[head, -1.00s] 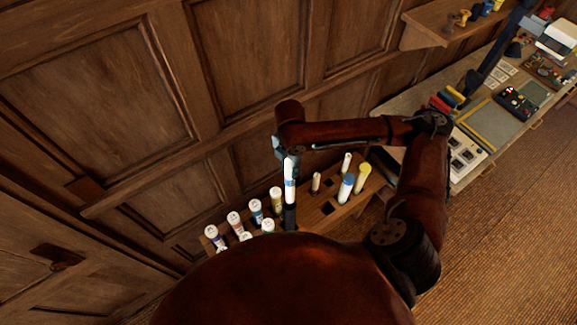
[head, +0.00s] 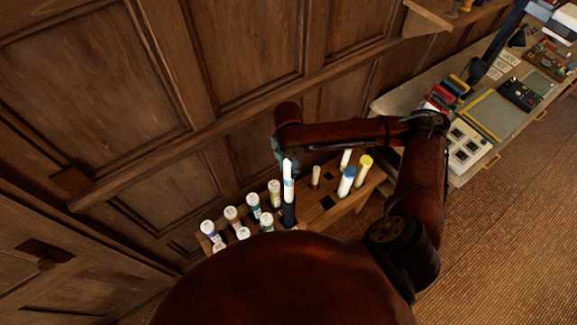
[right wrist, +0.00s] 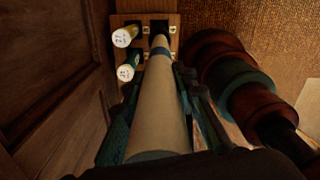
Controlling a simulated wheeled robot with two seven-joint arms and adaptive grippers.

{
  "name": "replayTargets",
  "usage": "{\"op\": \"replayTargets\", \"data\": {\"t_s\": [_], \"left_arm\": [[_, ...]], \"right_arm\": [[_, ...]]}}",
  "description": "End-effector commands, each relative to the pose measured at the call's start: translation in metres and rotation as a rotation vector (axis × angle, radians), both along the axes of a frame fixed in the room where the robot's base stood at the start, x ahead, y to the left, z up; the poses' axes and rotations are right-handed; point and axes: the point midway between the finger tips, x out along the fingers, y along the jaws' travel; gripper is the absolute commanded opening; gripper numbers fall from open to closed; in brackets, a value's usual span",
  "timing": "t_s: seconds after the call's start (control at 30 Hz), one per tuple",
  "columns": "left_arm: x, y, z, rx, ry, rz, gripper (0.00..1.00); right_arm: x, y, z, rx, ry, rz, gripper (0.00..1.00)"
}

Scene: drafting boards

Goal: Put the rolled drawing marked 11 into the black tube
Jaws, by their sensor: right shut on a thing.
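My right gripper (head: 283,156) is shut on a rolled drawing (head: 288,172), a long white roll with a blue band. In the right wrist view the roll (right wrist: 158,110) lies between the two fingers (right wrist: 160,85) and points away toward the rack. Its number does not show. The black tube (head: 289,215) stands upright in the rack, directly below the roll in the head view. The roll's lower end meets the tube's top in the picture; I cannot tell whether it is inside. My left gripper is not in view.
The panelled wall (head: 90,80) is close behind. A cluttered workbench (head: 400,98) stands at the right.

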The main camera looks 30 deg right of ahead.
Motion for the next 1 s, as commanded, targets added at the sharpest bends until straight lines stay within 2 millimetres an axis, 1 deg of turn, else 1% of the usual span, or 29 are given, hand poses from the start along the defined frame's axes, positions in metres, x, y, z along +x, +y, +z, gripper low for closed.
{"op": "replayTargets", "data": {"t_s": [0.1, 0.5, 1.0], "left_arm": [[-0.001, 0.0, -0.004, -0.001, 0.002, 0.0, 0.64], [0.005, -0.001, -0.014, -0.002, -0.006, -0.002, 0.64], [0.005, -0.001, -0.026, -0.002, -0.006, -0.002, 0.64]], "right_arm": [[0.0, 0.0, -0.011, 0.001, 0.0, 0.0, 0.0], [0.0, 0.0, -0.041, 0.001, 0.001, -0.001, 0.0], [0.0, 0.0, -0.079, 0.001, 0.001, -0.001, 0.0]]}}
